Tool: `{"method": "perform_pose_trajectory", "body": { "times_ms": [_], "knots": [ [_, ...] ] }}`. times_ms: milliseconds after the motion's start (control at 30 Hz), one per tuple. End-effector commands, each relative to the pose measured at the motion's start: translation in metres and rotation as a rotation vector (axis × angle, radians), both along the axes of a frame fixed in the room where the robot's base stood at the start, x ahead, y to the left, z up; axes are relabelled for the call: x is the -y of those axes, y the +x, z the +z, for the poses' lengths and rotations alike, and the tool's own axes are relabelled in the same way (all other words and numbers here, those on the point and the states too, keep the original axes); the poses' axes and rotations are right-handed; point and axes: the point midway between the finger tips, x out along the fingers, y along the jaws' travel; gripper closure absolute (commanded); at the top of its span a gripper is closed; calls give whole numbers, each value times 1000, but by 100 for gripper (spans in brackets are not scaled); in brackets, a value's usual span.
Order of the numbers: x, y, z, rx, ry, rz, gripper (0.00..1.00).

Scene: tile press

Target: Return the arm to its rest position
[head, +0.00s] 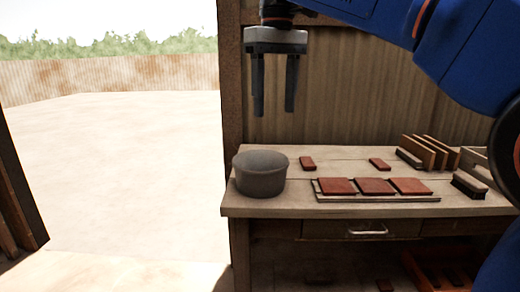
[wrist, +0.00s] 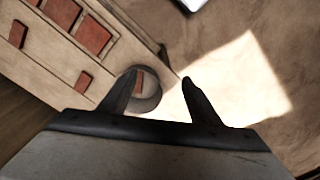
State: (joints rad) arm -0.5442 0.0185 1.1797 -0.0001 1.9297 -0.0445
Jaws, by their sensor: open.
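My gripper (head: 273,112) hangs from my blue arm with its fingers pointing down, high above the left part of the workbench. The two dark fingers are apart with nothing between them. In the wrist view my gripper (wrist: 160,78) is also open and empty, with the bench at upper left and bright floor beyond the bench edge. The gripper touches nothing.
The wooden workbench (head: 290,208) holds a grey pot (head: 260,173), a board with three red tiles (head: 375,187), two small red pieces (head: 307,163), a wooden rack (head: 430,152) and a brush (head: 470,185). A wooden post (head: 231,100) stands behind my gripper. Open ground lies left.

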Motion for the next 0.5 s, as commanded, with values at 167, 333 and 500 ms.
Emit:
{"method": "perform_pose_trajectory", "body": {
  "times_ms": [167,333,500],
  "knots": [
    [17,-4,-8,16,10,-28,43],
    [38,-10,-22,36,20,-63,43],
    [67,-20,-44,67,35,-113,43]
  ]
}}
